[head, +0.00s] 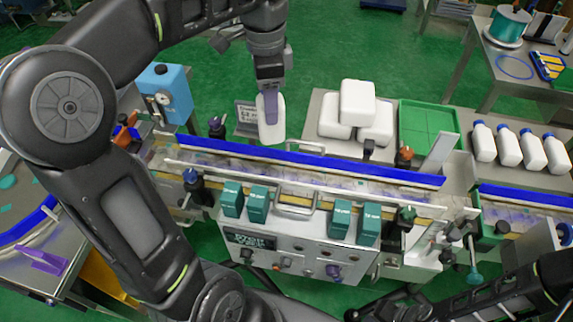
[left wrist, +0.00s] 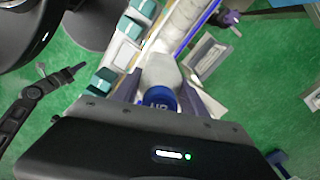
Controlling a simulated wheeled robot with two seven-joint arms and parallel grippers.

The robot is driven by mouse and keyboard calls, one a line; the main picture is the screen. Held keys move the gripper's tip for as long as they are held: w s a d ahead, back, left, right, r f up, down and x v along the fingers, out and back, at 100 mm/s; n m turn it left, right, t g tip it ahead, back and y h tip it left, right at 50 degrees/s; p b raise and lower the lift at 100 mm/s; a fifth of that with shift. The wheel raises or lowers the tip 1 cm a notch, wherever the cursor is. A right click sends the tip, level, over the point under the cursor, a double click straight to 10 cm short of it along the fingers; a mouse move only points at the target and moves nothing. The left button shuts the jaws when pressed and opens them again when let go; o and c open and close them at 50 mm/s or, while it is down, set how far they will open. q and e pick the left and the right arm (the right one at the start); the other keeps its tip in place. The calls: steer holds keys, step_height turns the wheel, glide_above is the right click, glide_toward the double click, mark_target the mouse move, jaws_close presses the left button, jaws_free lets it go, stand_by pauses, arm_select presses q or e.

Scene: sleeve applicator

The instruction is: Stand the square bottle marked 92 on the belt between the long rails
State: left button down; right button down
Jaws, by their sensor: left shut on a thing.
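My left gripper (head: 270,92) hangs over the back side of the machine and is shut on a white bottle (head: 271,122) with a blue cap. The bottle hangs roughly upright, slightly tilted, and in the head view it overlaps the blue back rail (head: 310,160). In the left wrist view the blue cap (left wrist: 161,98) sits between the fingers; its mark is too blurred to read surely. The belt (head: 265,171) runs between the blue back rail and a thin metal front rail (head: 300,182). My right arm shows at the lower right; its jaws are unclear.
Several teal boxes (head: 257,204) stand along the machine's front edge above the control panel (head: 300,255). More white blue-capped bottles (head: 508,146) lie at right. The belt stretch below the bottle looks clear.

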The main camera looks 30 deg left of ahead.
mark_target(271, 140)
arm_select(q)
step_height(271, 140, down, 9)
steer(key=b, duration=0.7)
steer(key=shift+r, duration=0.15)
step_height(271, 140, down, 2)
steer(key=shift+f, duration=0.6)
steer(key=shift+f, duration=2.25)
